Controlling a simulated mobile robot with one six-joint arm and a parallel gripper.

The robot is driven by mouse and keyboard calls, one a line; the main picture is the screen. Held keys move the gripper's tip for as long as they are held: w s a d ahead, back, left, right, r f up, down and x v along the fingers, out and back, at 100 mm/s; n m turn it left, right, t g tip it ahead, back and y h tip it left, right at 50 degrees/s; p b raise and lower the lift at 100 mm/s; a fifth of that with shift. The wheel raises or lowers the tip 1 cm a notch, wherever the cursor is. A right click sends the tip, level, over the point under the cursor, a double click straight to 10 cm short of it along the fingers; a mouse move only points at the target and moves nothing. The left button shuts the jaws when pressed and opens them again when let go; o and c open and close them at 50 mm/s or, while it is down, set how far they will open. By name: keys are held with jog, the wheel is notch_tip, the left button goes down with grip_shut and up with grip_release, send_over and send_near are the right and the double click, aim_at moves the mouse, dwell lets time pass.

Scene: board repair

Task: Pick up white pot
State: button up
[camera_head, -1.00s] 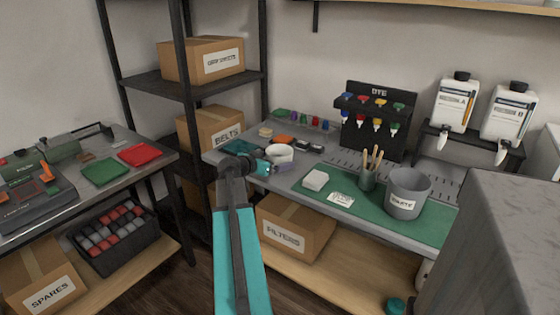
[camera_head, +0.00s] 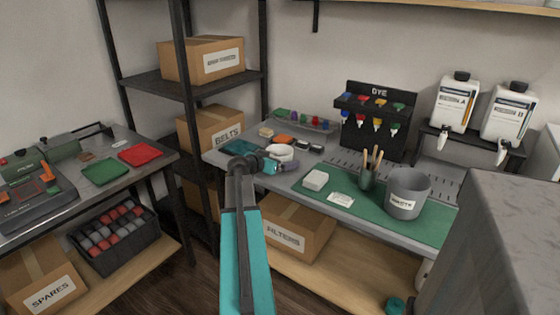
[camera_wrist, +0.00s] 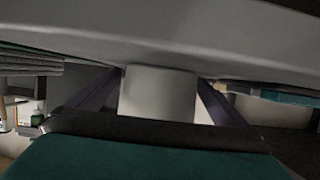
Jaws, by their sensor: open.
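The white pot (camera_head: 281,149) stands on the bench at its back left part; its lower side is partly hidden by my gripper. My gripper (camera_head: 287,166) is at the pot's near side in the head view. In the wrist view the pot (camera_wrist: 158,94) sits between the two dark fingers, one on each side. My gripper (camera_wrist: 160,98) is open, with a small gap or near contact at the pot's sides; I cannot tell whether the fingers touch it.
Small dark items (camera_head: 309,147) and an orange item (camera_head: 284,140) lie close behind the pot. A black dye rack (camera_head: 375,121) stands at the back.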

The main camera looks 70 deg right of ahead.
jog(key=c, duration=1.3)
jog(key=shift+r, duration=0.25)
jog(key=shift+r, duration=1.55)
jog(key=shift+s+a+r, duration=0.2)
jog(key=shift+s+a, duration=0.35)
jog(key=shift+a, duration=1.65)
jog(key=shift+s+a+r, duration=0.15)
jog(key=shift+s+a, duration=0.45)
jog(key=shift+a, duration=1.55)
jog(key=shift+s+a+r, duration=0.2)
jog(key=shift+s+a, duration=0.35)
jog(key=shift+a, duration=1.65)
jog(key=shift+d+b, duration=0.1)
jog(key=shift+b, duration=1)
jog(key=shift+a+b, duration=0.25)
jog(key=shift+b, duration=3.1)
jog(key=shift+s+a+r+b, duration=0.15)
jog(key=shift+a+b, duration=0.45)
jog(key=shift+b, duration=2.65)
jog(key=shift+s+a+b, duration=0.15)
jog(key=shift+a+b, duration=0.3)
jog(key=shift+b, duration=1.05)
